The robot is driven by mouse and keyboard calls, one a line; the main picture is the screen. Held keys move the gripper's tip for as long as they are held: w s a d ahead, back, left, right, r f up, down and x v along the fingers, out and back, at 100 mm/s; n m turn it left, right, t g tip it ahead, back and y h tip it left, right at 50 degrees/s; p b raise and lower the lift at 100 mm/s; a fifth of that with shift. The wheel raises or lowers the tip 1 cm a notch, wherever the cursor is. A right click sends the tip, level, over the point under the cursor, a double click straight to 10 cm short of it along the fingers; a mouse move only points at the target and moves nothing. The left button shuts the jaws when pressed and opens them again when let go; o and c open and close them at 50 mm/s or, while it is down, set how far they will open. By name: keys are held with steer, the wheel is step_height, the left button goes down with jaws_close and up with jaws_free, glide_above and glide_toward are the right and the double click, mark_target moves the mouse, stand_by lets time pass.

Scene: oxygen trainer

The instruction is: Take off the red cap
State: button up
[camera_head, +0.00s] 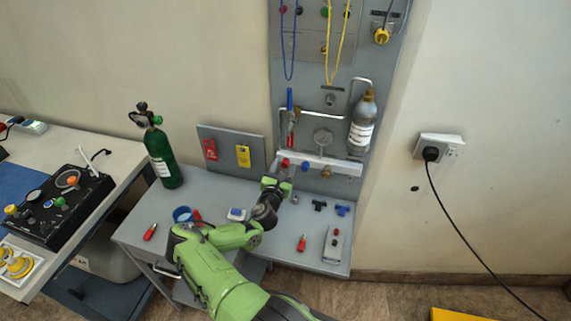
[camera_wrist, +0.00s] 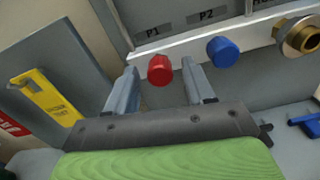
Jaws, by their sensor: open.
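The red cap (camera_wrist: 160,70) sits on the white manifold bar (camera_wrist: 187,45) under the label P1. It shows small in the head view (camera_head: 285,163), on the bar low on the grey panel. My gripper (camera_wrist: 161,77) is open, with one finger on each side of the red cap in the wrist picture. I cannot tell whether the fingers touch the cap or how far beyond them it lies. In the head view my gripper (camera_head: 281,181) is just below the bar and partly hidden by my arm.
A blue cap (camera_wrist: 222,51) sits right of the red one under P2, close to my right finger. A brass fitting (camera_wrist: 299,36) is farther right. A yellow tag (camera_wrist: 46,97) hangs at left.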

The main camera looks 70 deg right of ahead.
mark_target(284, 166)
jaws_close()
steer(key=n+p, duration=0.1)
steer(key=n, duration=0.5)
steer(key=shift+n, duration=0.4)
steer(key=n+p, duration=0.1)
steer(key=n, duration=0.2)
steer(key=shift+n, duration=0.3)
steer(key=shift+a+n, duration=0.1)
steer(key=shift+n, duration=0.6)
steer(key=shift+s+a+p, duration=0.2)
steer(key=shift+a+p, duration=0.1)
steer(key=shift+a, duration=0.75)
steer(key=shift+s+a+p, duration=0.15)
steer(key=shift+a+p, duration=0.15)
steer(key=shift+a, duration=0.7)
